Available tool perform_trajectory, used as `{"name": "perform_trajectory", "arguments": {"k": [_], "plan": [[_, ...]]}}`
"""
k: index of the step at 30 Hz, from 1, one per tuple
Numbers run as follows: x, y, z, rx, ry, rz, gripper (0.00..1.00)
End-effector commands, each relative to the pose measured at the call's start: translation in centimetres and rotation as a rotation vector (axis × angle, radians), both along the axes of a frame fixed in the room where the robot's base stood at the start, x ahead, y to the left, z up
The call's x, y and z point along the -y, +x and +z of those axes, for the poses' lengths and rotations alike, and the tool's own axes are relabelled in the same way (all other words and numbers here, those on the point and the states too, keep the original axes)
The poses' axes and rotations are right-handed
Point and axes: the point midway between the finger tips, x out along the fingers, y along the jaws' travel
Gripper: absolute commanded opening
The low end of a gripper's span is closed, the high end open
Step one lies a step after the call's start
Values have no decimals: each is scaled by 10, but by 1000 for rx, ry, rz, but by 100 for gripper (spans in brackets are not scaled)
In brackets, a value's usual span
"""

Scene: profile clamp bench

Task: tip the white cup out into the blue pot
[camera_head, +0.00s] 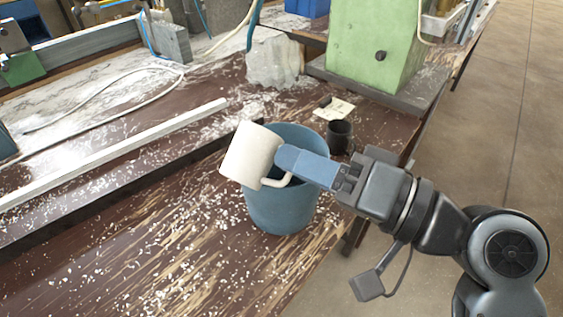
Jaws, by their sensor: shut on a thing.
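The white cup (248,155) is held by my gripper (284,160) at its handle side, above the left rim of the blue pot. The cup is tilted, and its inside does not show. The blue pot (283,208) stands upright on the worn bench. The cup and my gripper hide part of its opening, and I cannot see what is in the pot. My gripper comes in from the right, with its blue fingers shut on the cup near the handle.
A dark mug (339,137) stands right behind the pot. A green machine (374,45) and a pale stone-like block (273,62) stand farther back. A long white profile (110,149) lies to the left. The bench (180,250) is strewn with white chips.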

Motion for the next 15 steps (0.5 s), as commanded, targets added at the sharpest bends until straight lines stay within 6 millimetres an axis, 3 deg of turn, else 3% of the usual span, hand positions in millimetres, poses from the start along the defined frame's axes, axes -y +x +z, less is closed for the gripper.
{"name": "perform_trajectory", "arguments": {"k": [4,15], "plan": [[-1,-2,10,184,-96,0,0],[-10,-17,-2,399,-213,2,0]]}}
